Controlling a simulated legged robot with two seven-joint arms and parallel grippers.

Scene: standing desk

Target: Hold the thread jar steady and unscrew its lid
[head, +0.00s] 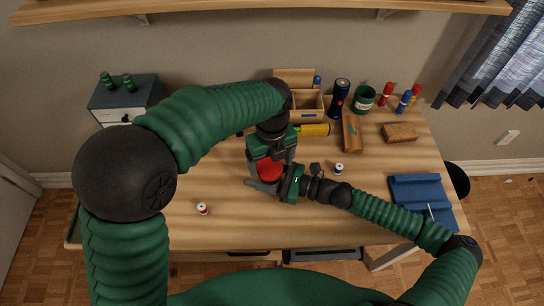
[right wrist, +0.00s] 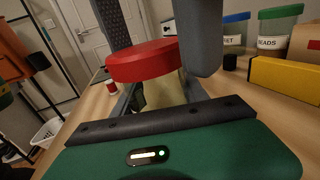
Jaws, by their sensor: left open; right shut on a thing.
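The thread jar has a round red lid (head: 269,170), also large in the right wrist view (right wrist: 143,60). Its pale yellowish body (right wrist: 165,92) shows under the lid there. The lid sits on the jar, which stands upright on the desk. My right gripper (head: 264,183) comes in from the right and is shut on the jar's body, below the lid. My left gripper (head: 270,160) points down from above, open, with its dark fingers on either side of the lid. In the right wrist view one finger is behind the lid and one at its right; I cannot tell whether they touch it.
Small spools lie at left (head: 202,208) and right (head: 338,169) on the desk (head: 225,230). The front left is mostly clear.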

